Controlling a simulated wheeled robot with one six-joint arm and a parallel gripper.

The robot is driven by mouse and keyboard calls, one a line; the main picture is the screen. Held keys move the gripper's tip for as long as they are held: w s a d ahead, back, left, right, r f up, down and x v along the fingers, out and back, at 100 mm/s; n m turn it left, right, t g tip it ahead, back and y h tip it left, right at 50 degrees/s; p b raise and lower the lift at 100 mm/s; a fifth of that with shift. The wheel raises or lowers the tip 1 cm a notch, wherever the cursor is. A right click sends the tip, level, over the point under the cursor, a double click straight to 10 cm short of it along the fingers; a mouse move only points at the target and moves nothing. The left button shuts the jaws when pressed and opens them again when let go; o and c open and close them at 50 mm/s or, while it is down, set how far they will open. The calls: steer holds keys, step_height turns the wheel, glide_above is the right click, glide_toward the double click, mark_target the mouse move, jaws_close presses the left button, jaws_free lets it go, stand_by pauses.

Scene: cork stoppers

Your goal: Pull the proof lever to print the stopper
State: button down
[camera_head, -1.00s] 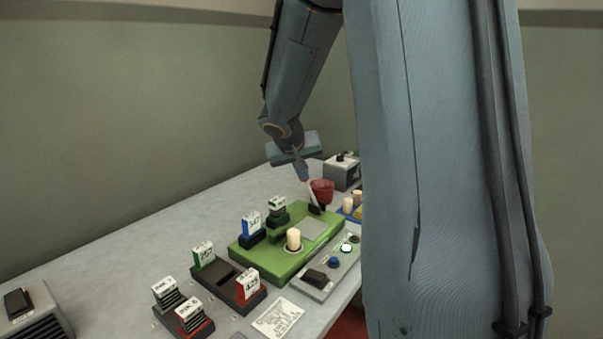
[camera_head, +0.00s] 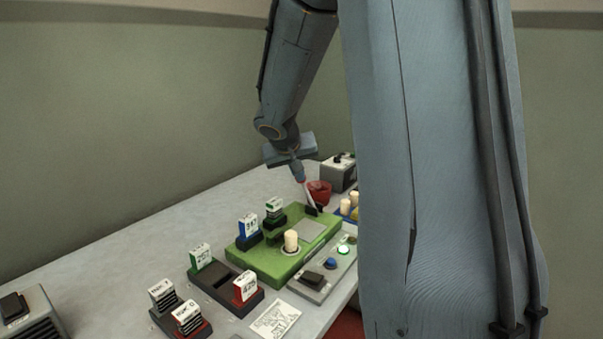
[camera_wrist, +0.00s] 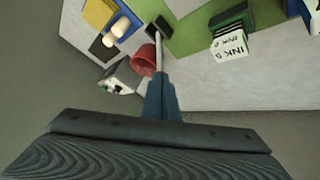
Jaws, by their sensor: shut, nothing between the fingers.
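The proof lever (camera_head: 309,196) is a pale rod rising from a black block at the back of the green press (camera_head: 257,263). In the wrist view the rod (camera_wrist: 158,48) runs from the black block towards my fingertips. My gripper (camera_head: 299,181) is shut, with its tips at the rod's upper end; whether they touch it I cannot tell. The shut fingers (camera_wrist: 161,78) also show in the wrist view. A pale stopper (camera_head: 291,241) stands upright in a round seat on the press.
A red cup (camera_head: 319,191) is close beside the lever. A control strip (camera_head: 324,276) with a blue button and a lit green-white lamp lies along the press's right side. Labelled ink blocks (camera_head: 245,288) stand in holders at front left. A grey box (camera_head: 338,173) is behind.

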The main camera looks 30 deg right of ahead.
steer(key=shift+r+p, duration=0.35)
steer(key=shift+r, duration=0.4)
steer(key=shift+a+f, duration=0.1)
steer(key=s+a+r+b, duration=0.1)
steer(key=a+r+b, duration=0.3)
steer(key=a+r, duration=0.3)
steer(key=shift+s+a+r, duration=0.3)
steer(key=shift+s+a, duration=0.1)
steer(key=shift+a, duration=0.65)
